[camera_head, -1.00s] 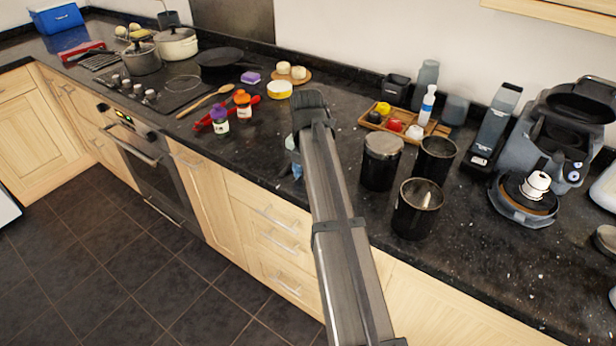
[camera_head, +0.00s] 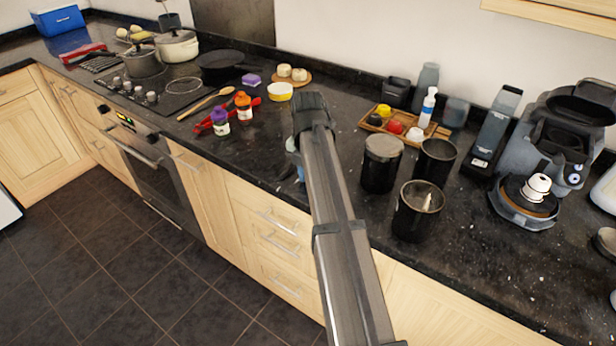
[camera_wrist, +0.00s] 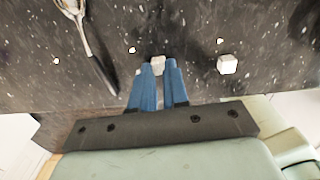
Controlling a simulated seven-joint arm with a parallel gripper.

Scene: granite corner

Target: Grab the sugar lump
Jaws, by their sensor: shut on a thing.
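In the wrist view a small white sugar lump (camera_wrist: 157,62) sits between the tips of my gripper's (camera_wrist: 159,72) two blue fingers, which are shut on it. Only its far part shows past the fingers. It is over the dark counter, and I cannot tell whether it still touches it. A second white lump (camera_wrist: 227,64) lies apart on the counter to the right. In the head view my arm hides most of the gripper and the lump; a bit of blue finger shows near the counter's front edge.
A metal and black utensil (camera_wrist: 86,40) lies left of the fingers in the wrist view. In the head view a lidded canister (camera_head: 381,163) and black cups (camera_head: 417,212) stand right of my arm. Purple-capped (camera_head: 220,122) and orange-capped jars (camera_head: 243,105) stand to its left.

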